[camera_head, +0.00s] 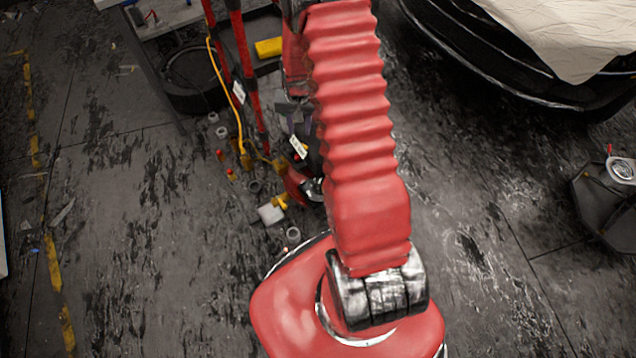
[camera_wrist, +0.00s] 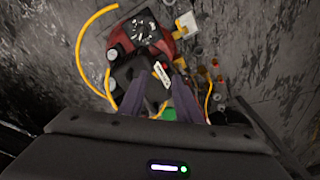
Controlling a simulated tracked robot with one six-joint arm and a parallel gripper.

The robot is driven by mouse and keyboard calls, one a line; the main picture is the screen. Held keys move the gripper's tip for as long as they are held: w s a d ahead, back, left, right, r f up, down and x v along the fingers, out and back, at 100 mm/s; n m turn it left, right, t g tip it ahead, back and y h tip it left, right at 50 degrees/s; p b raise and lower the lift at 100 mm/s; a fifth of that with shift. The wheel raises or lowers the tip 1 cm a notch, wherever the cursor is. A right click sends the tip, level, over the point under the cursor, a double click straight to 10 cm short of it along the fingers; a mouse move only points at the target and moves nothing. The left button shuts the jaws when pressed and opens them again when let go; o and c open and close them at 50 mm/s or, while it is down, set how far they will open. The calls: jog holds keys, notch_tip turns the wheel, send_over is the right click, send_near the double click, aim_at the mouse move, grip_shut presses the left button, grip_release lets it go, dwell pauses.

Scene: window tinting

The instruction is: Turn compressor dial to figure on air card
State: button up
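In the wrist view a round black dial face (camera_wrist: 142,36) with pale marks sits on a red body (camera_wrist: 122,27), which I take for the compressor. A small white card or tag (camera_wrist: 161,74) with a red mark lies nearer to me; its writing is too small to read. My gripper (camera_wrist: 158,92) has two purple-grey fingers standing apart, with nothing seen held between them. They are short of the dial, and the tag shows beyond the gap. In the head view my arm hides most of the compressor; a white tag (camera_head: 298,147) and part of the gripper (camera_head: 298,112) show beside it.
A yellow hose (camera_wrist: 84,55) curves left of the compressor. Small fittings (camera_head: 231,174) and a pale block (camera_head: 270,214) lie on the floor. Red posts (camera_head: 243,60) stand nearby. A car (camera_head: 520,75) is at upper right. The floor at left is mostly clear.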

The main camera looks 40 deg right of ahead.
aim_at(318, 184)
jog(key=s+d+f+m, duration=0.1)
jog(key=s+d+f, duration=0.1)
jog(key=f, duration=0.7)
jog(key=s+d+f+m+g, duration=0.1)
jog(key=s+d+f, duration=0.1)
jog(key=f, duration=0.8)
jog(key=shift+s, duration=0.45)
jog(key=shift+a+f, duration=0.1)
jog(key=shift+f, duration=0.05)
jog(key=shift+f, duration=6.85)
grip_shut()
